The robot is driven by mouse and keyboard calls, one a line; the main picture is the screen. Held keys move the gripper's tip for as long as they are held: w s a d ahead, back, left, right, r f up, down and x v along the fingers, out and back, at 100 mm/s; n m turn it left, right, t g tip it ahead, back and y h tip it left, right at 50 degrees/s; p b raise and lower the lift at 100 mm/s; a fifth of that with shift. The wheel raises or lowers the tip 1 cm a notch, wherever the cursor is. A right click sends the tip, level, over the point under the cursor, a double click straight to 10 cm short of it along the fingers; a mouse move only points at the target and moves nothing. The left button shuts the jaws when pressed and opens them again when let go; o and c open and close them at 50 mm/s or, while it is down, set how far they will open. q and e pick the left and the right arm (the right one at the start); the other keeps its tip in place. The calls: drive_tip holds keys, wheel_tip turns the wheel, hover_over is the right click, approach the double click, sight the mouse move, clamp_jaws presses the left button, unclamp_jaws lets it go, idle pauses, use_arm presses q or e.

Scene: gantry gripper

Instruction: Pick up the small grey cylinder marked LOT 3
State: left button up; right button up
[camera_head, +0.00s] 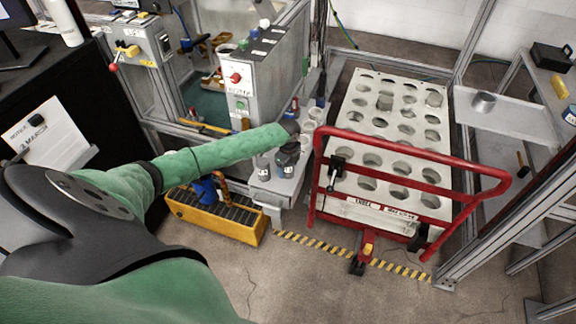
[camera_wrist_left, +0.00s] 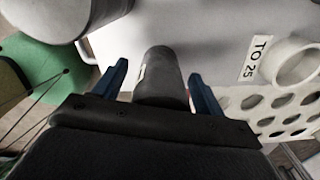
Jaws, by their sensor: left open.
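A small dark grey cylinder (camera_wrist_left: 160,75) stands between the two blue fingers of my left gripper (camera_wrist_left: 158,78) in the left wrist view. The fingers are open, one on each side of it, with gaps visible on both sides. A sliver of a pale label shows on its left side, but I cannot read it. In the head view my left gripper (camera_head: 288,152) is over the narrow grey shelf, its fingers too small to make out. My right gripper is not in view.
A larger grey cylinder (camera_wrist_left: 62,15) is close by at the upper left of the wrist view. A white ring (camera_wrist_left: 296,64) lies beside a label reading TO 25. A red-railed cart (camera_head: 325,190) with a holed white plate (camera_head: 392,108) stands right of the shelf.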

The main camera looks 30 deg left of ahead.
use_arm(q)
drive_tip(key=shift+f, duration=0.1)
drive_tip(key=c, duration=1.4)
